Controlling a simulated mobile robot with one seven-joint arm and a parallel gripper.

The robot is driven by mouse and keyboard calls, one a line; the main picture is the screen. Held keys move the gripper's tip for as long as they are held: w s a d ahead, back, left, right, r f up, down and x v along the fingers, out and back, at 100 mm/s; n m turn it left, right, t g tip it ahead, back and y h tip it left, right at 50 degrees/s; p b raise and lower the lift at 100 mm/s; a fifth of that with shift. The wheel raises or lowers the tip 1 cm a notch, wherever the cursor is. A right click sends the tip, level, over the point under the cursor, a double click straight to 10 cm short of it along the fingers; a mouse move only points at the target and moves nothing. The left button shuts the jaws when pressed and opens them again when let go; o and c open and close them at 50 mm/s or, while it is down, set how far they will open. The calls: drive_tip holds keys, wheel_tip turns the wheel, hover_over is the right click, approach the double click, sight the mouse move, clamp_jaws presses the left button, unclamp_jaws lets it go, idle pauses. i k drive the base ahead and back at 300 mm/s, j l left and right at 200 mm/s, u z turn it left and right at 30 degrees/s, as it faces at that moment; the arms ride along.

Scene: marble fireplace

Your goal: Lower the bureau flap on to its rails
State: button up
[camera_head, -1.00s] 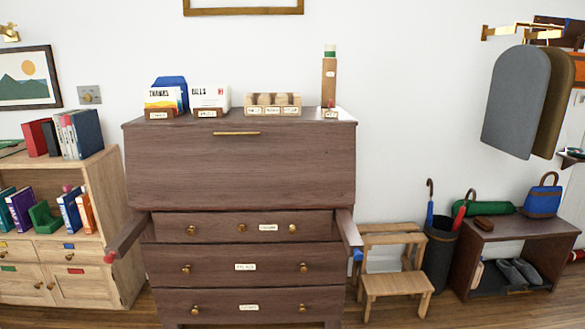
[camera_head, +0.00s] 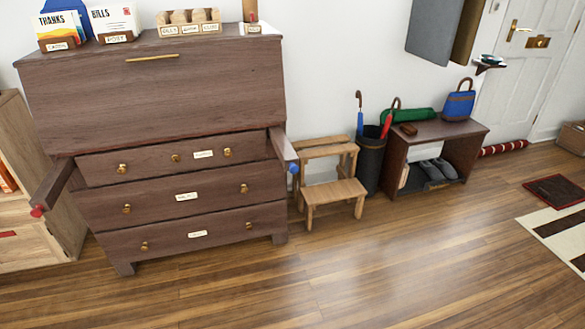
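The dark wooden bureau stands against the wall at the left in the head view. Its flap (camera_head: 160,95) is closed and upright, with a long brass handle (camera_head: 152,57) near its top edge. Two support rails stick out below the flap. The left rail (camera_head: 52,184) has a red tip and the right rail (camera_head: 281,148) has a blue tip. The drawers (camera_head: 180,205) beneath are shut. My gripper is not in view.
Card holders (camera_head: 88,42) and a small wooden rack (camera_head: 188,27) stand on the bureau top. A wooden step stool (camera_head: 333,190) is close to the right rail, with an umbrella stand (camera_head: 370,165) and shoe bench (camera_head: 440,135) beyond. The floor (camera_head: 330,275) in front is clear.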

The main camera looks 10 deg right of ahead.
sight(108, 101)
drive_tip(key=i+j+u, duration=0.1)
drive_tip(key=i+j, duration=0.6)
drive_tip(key=i, duration=0.05)
